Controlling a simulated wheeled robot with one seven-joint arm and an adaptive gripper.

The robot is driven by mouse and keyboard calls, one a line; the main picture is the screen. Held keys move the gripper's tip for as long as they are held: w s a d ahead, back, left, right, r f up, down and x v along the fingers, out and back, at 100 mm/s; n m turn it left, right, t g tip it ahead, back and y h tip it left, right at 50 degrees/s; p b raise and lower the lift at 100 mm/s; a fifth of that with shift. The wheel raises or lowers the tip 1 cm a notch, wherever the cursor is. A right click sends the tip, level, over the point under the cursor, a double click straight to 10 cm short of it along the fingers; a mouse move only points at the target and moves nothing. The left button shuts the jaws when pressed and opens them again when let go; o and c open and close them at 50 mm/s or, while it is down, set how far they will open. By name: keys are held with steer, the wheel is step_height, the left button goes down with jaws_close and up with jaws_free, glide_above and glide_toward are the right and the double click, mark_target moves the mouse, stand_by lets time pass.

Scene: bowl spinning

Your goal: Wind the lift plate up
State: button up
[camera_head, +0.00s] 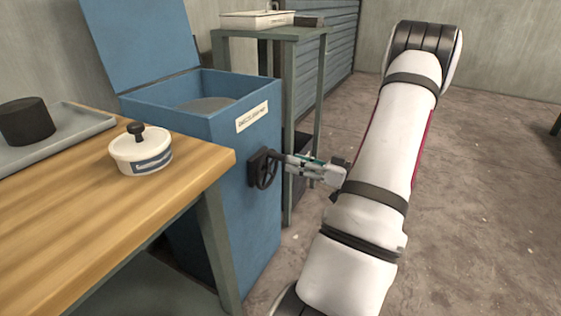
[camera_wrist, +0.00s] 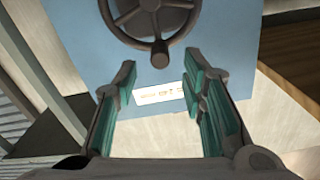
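The blue cabinet (camera_head: 240,200) stands with its lid raised. A grey round plate (camera_head: 207,104), which looks like the lift plate, shows inside its open top, below the rim. A dark handwheel (camera_head: 263,172) is mounted on the cabinet's right side. My gripper (camera_head: 290,160) is at the wheel, level with its upper part. In the wrist view, the handwheel (camera_wrist: 150,12) is at the top, with its crank knob (camera_wrist: 160,54) pointing toward me. My gripper (camera_wrist: 158,78) is open there, its green-padded fingers spread to either side below the knob. Contact with the knob cannot be told.
A wooden table (camera_head: 120,220) at the left holds a white lidded tub (camera_head: 140,155) and a grey tray (camera_head: 70,135) with a dark cylinder (camera_head: 26,121). A green stand (camera_head: 300,60) with a white box is behind the cabinet. Floor at the right is clear.

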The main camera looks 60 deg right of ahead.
mark_target(281, 157)
steer(key=w, duration=0.4)
steer(key=w+b, duration=0.1)
steer(key=w, duration=0.1)
steer(key=shift+a, duration=0.25)
steer(key=shift+s, duration=0.1)
jaws_close()
